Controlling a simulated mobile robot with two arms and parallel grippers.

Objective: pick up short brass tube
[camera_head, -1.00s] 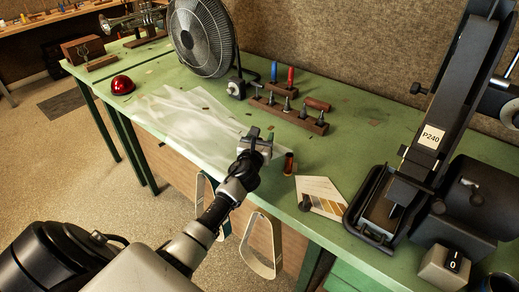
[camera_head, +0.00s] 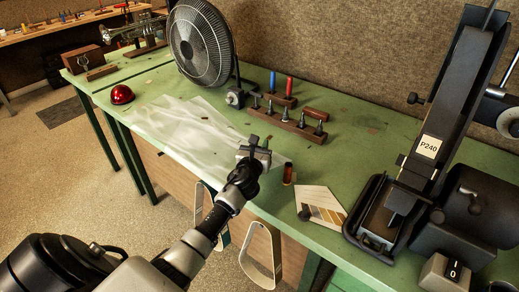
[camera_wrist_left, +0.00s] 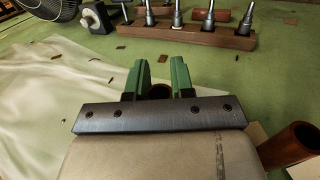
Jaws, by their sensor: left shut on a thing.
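My left gripper (camera_head: 257,146) is low over the front part of the green bench, at the edge of the clear plastic sheet. In the left wrist view its two green-faced fingers (camera_wrist_left: 160,82) are shut on a short brass tube (camera_wrist_left: 160,91). Only the tube's round, dark brownish end shows between the fingers; the rest is hidden by the gripper. I cannot tell whether the tube touches the bench. My right gripper is not in view.
An upright copper-brown tube (camera_head: 288,173) stands close to the gripper's right; it also shows in the left wrist view (camera_wrist_left: 290,146). Behind are a wooden tool rack (camera_head: 288,122) and a fan (camera_head: 202,43). A sample card (camera_head: 320,205) and the P240 sander (camera_head: 425,150) are at right.

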